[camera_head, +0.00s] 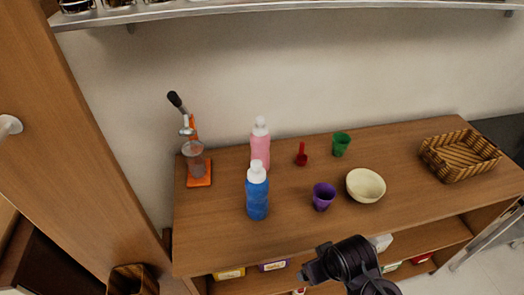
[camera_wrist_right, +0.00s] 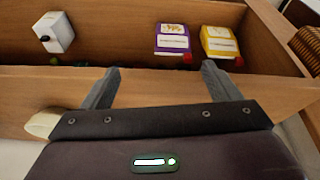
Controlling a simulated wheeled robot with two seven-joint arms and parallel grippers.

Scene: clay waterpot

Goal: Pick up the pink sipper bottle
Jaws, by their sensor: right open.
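The pink sipper bottle (camera_head: 260,148) stands upright on the wooden counter (camera_head: 290,220) toward the back, with a white cap. A blue bottle (camera_head: 257,195) with a white cap stands in front of it and overlaps its lower part in the head view. My right gripper (camera_head: 318,270) is low at the front edge of the counter, to the right of both bottles and well apart from them. Its two fingers are spread with nothing between them in the right wrist view (camera_wrist_right: 160,70). The pink bottle does not show there. My left gripper is not in view.
An orange juicer (camera_head: 198,175) stands left of the bottles. A purple cup (camera_head: 323,197), cream bowl (camera_head: 366,186), red scoop (camera_head: 302,156), green cup (camera_head: 341,144) and wicker basket (camera_head: 460,156) stand to the right. Boxes, including a purple one (camera_wrist_right: 172,40), lie on the shelf below.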

